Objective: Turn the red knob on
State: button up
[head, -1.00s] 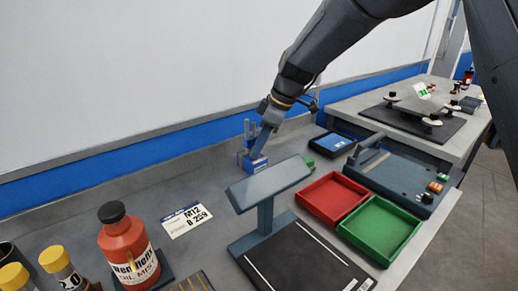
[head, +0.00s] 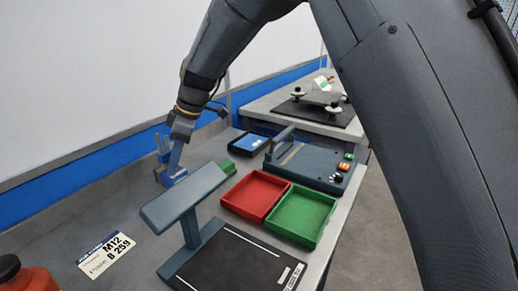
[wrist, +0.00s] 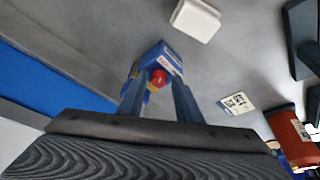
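The red knob (wrist: 160,77) sits on the face of a small blue device (wrist: 151,62) with yellow parts, seen in the wrist view. My gripper (wrist: 162,78) has its two fingers apart, with the knob showing between their tips. I cannot tell whether the fingers touch the knob. In the head view my gripper (head: 172,168) reaches down to the blue device (head: 162,150) near the back wall. The knob is not visible there.
A grey raised stand (head: 185,200) is close in front of the device. A red tray (head: 254,208) and a green tray (head: 300,232) lie to the right. A label card (head: 106,252) and a red bottle (head: 22,278) are at left.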

jog(key=shift+w+a+r, duration=0.1)
jog(key=shift+r, duration=0.05)
jog(key=m+p, duration=0.1)
jog(key=p, duration=0.1)
jog(key=shift+r+m+t+p, duration=0.15)
jog(key=shift+m+t+p, duration=0.15)
jog(key=shift+m+p, duration=0.1)
jog(key=m+p, duration=0.1)
jog(key=p, duration=0.1)
jog(key=shift+s+m+t+p, duration=0.2)
jog(key=shift+m+t+p, duration=0.2)
jog(key=m+p, duration=0.1)
jog(key=p, duration=0.1)
jog(key=m+t+p, duration=0.1)
jog(key=p, duration=0.2)
jog(key=shift+s+m, duration=0.25)
jog(key=shift+m, duration=0.15)
jog(key=m+p, duration=0.2)
jog(key=p, duration=0.2)
jog(key=m+t+h+p, duration=0.1)
jog(key=p, duration=0.4)
jog(key=shift+s+a+m+p, duration=0.1)
jog(key=shift+s+m+p, duration=0.1)
jog(key=shift+m+p, duration=0.15)
jog(key=m+p, duration=0.1)
jog(key=m+t+p, duration=0.1)
jog(key=p, duration=0.1)
jog(key=shift+a+f+m+h, duration=0.1)
jog(key=shift+f+m+h, duration=0.1)
jog(key=shift+m+h, duration=0.1)
